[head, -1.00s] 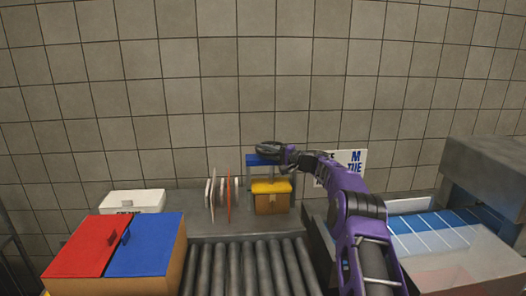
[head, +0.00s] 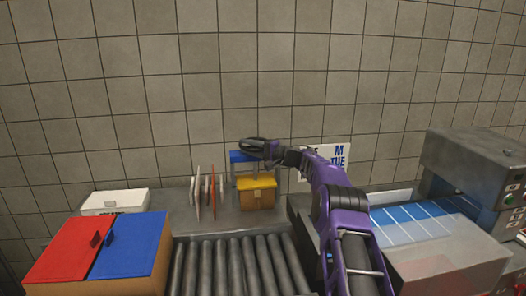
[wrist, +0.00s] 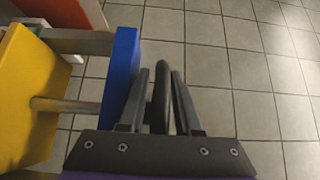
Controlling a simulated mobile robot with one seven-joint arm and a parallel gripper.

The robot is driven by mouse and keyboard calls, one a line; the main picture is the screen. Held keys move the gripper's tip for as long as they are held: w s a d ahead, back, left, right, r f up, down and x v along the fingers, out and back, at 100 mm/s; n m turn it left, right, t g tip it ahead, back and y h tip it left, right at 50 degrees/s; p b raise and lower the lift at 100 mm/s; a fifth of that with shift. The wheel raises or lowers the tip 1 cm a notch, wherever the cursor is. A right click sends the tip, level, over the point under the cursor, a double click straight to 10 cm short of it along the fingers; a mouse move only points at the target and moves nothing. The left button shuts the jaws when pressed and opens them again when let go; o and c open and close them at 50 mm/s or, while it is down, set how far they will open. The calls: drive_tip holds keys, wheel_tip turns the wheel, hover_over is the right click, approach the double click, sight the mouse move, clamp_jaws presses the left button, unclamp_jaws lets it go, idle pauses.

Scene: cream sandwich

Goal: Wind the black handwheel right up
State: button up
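The black handwheel (head: 250,145) is a dark ring above a blue plate (head: 240,157), behind a box with a yellow top in the head view. My gripper (head: 268,151) is at the handwheel's right side. In the wrist view, a black bar (wrist: 161,85), seemingly the wheel's rim seen edge-on, lies between the two fingers of my gripper (wrist: 162,78). Slim gaps seem to show beside the bar, so the fingers look apart around it. The blue plate (wrist: 122,70) is just left of the fingers. The wheel's far part and hub are hidden in the wrist view.
A brown box with a yellow top (head: 256,192) stands below the blue plate. Upright thin plates (head: 211,192) stand left of it. Rollers (head: 235,265) run in front. A red-and-blue-lidded box (head: 135,250) is at left, a grey machine (head: 470,165) at right.

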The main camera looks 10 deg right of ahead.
drive_tip(key=v, duration=1.7)
drive_tip(key=shift+s+a, duration=0.1)
